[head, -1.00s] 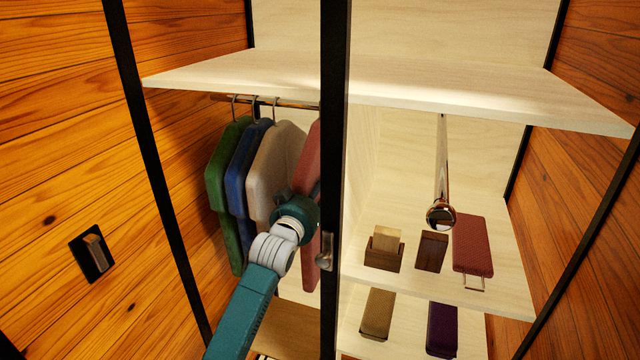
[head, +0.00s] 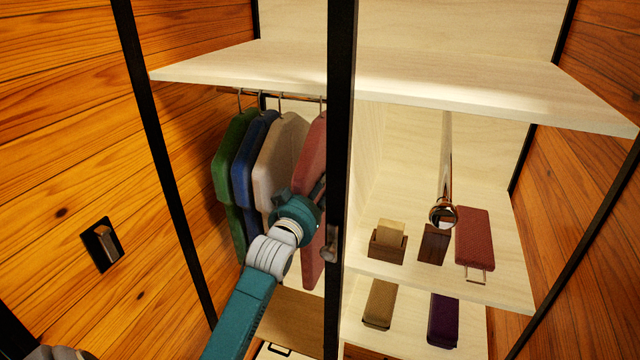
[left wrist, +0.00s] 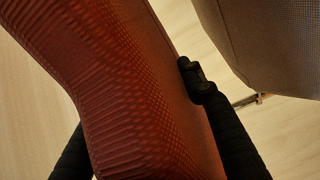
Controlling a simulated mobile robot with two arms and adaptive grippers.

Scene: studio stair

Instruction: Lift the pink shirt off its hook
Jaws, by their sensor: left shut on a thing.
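The pink shirt (head: 312,150) hangs at the right end of the row in the left bay of the wardrobe, partly behind the black upright post. Its hook shows at the rail above it. My left gripper (left wrist: 150,135) is shut on the shirt, with one dark finger on each side of the reddish, ribbed cloth (left wrist: 110,80) in the left wrist view. In the head view my teal wrist hides most of that gripper's fingers, at about the shirt's middle height. My right gripper is not in view.
Beige (head: 277,150), blue (head: 250,165) and green (head: 228,170) shirts hang close to the left of the pink one. The black post (head: 341,180) stands close to the right. A pale shelf (head: 400,80) spans above. Small boxes and a red case (head: 474,237) sit on the right shelves.

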